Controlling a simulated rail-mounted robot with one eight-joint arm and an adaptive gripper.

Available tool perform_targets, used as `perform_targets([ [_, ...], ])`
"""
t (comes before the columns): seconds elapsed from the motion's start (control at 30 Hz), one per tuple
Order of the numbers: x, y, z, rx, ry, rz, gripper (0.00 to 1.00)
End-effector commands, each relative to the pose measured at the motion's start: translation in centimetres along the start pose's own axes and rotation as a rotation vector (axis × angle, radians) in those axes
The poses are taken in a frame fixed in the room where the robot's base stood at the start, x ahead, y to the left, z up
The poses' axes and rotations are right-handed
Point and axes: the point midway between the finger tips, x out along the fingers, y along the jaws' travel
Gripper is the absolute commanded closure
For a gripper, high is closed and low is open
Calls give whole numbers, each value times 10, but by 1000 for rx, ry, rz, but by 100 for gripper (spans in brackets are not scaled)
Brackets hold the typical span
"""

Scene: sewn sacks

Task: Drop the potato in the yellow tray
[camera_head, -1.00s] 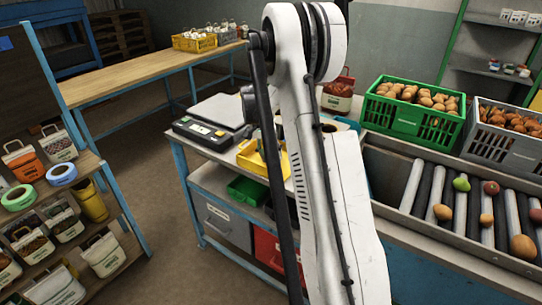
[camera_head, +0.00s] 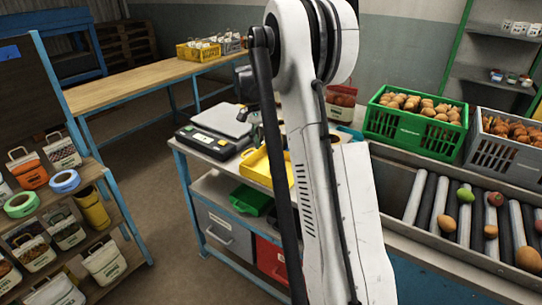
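The yellow tray (camera_head: 256,169) sits on the workbench, partly hidden behind my white arm. Several round brown or tan items lie on the roller conveyor at the right; the largest, potato-like one (camera_head: 529,259) is near its front edge, with others (camera_head: 446,223) behind. I cannot tell for sure which is the potato. A dark part of my gripper (camera_head: 257,127) seems to show left of the arm, above the back of the yellow tray. The rest is hidden by the arm, so its fingers and anything held cannot be made out.
A scale (camera_head: 217,127) stands left of the yellow tray. A green crate (camera_head: 414,124) and a grey crate (camera_head: 502,147) of produce stand behind the conveyor. A green fruit (camera_head: 464,195) and a red one (camera_head: 495,199) lie on the rollers. A shelf of sacks stands left.

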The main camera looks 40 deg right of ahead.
Motion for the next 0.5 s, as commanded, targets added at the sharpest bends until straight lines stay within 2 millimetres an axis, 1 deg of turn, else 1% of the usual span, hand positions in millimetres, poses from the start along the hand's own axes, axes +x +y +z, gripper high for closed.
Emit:
perform_targets([
  [0.03,-8,0,0,-1,0,0,45],
  [0.1,-16,0,0,0,0,0,45],
  [0.27,-28,0,1,-1,1,-1,45],
  [0.33,-33,-1,5,-10,7,-6,45],
  [0.43,-46,-1,20,-42,28,-24,45],
  [0.47,-51,-2,26,-56,38,-32,45],
  [0.5,-58,-3,37,-80,53,-44,45],
])
